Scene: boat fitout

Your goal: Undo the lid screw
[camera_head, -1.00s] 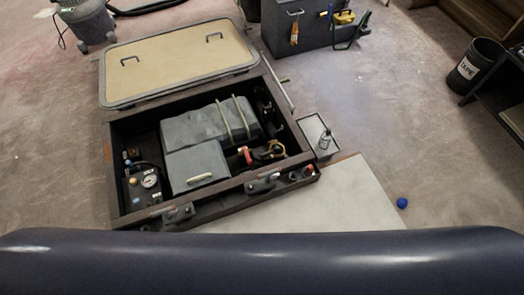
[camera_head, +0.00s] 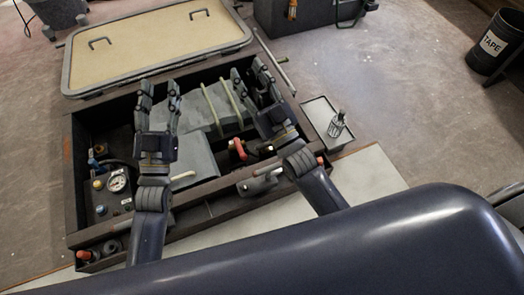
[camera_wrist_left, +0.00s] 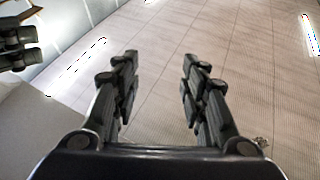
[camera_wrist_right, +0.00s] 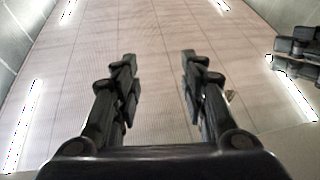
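No lid screw can be made out in these views. A grey box (camera_head: 203,155) with a pale handle (camera_head: 183,176) sits inside the dark open-topped bay (camera_head: 75,185), partly hidden by my left arm. A larger grey cover (camera_head: 199,110) with two pale straps lies behind it. My left gripper (camera_head: 159,95) is in front of the bay's left middle, fingers apart and empty; it shows open in the left wrist view (camera_wrist_left: 160,75). My right gripper (camera_head: 248,75) is over the bay's right part, also open and empty, as the right wrist view (camera_wrist_right: 158,75) shows.
A tan hatch panel (camera_head: 155,45) with two handles lies behind the bay. A gauge (camera_head: 118,181) and a red handle (camera_head: 238,148) are inside it. A small tray (camera_head: 320,112) holding a metal item (camera_head: 337,125) is at right. A TAPE bin (camera_head: 495,43) stands far right.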

